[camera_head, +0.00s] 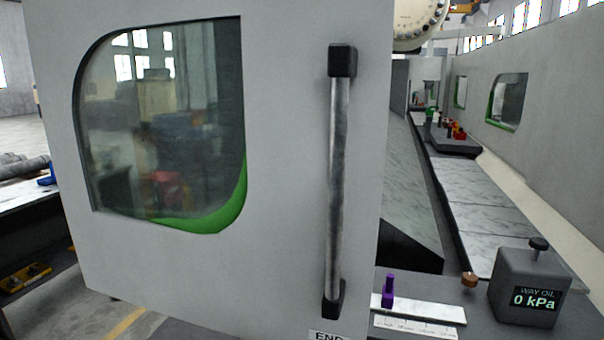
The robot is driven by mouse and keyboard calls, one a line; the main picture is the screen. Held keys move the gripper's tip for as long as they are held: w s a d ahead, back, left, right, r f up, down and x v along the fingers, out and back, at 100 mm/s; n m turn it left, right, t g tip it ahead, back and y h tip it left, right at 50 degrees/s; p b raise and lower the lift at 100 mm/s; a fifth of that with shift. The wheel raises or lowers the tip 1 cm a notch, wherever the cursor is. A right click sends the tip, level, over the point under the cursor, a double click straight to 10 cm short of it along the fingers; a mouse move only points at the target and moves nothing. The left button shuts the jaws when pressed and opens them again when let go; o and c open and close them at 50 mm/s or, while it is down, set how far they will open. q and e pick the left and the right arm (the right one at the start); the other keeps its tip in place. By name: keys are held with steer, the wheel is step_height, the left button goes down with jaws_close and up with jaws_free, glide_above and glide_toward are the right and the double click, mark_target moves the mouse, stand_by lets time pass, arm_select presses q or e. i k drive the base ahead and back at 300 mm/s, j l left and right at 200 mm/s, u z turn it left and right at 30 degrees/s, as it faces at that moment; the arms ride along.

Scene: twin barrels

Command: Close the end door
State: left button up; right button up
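The end door (285,150) is a large grey panel that fills the left and middle of the head view. It has a rounded window (165,130) with a green lower edge. A vertical metal handle (338,185) with black end mounts runs along its right side. A label at its bottom edge, partly cut off, reads "END". The door stands open, with the machine's interior showing to its right. Neither of my grippers is in view.
A grey box marked "WAY OIL 0 kPa" (527,288) stands at the lower right. A purple piece (388,291) stands beside a pale ruler-like strip (420,327). A long bed (480,190) runs back, with a dark tray of small parts (452,138). A bench (35,215) is at left.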

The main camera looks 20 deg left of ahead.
mark_target(151, 111)
steer(key=u, duration=1.4)
steer(key=i+j, duration=0.2)
steer(key=j, duration=0.25)
steer(key=i+j+u, duration=0.1)
steer(key=j, duration=0.3)
steer(key=i+j, duration=0.35)
steer(key=j+u, duration=0.05)
